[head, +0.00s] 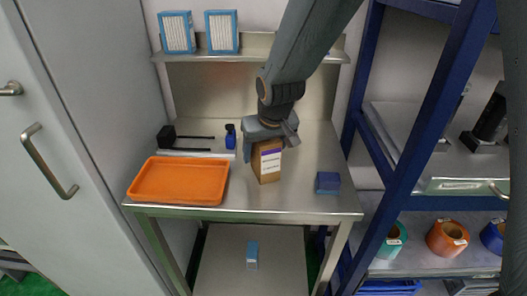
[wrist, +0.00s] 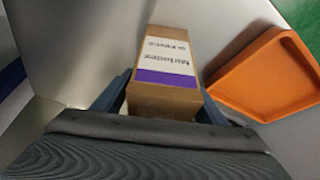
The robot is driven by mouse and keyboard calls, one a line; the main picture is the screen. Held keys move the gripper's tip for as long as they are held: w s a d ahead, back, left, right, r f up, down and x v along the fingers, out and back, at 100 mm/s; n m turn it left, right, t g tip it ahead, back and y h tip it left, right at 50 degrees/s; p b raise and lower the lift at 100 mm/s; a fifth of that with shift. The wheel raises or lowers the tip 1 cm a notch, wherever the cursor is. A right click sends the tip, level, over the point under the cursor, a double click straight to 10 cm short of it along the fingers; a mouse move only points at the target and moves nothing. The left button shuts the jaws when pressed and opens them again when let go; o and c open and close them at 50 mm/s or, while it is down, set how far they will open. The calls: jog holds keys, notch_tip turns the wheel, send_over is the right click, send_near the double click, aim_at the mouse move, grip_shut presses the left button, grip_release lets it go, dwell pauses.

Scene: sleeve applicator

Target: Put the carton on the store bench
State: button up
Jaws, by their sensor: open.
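The carton (head: 267,165) is a brown box with a white and purple label, standing on the metal bench (head: 285,207). In the wrist view the carton (wrist: 165,64) sits between the two fingers of my gripper (wrist: 166,100). In the head view my gripper (head: 270,138) is over the top of the carton, with its jaws to either side. The jaws are open. In the wrist view the gripper body hides the near end of the carton. I cannot tell whether a finger touches it.
An orange tray (head: 180,202) lies left of the carton. A dark blue box (head: 327,183) is to its right, and a small blue bottle (head: 230,136) stands behind. Boxes stand on the upper shelf (head: 258,57). A blue-framed rack (head: 412,140) bounds the right side; a grey cabinet is left.

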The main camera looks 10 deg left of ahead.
aim_at(270, 143)
jog(key=b+v, duration=0.1)
jog(key=v, duration=1.1)
jog(key=shift+w+r, duration=0.1)
jog(key=shift+r, duration=0.1)
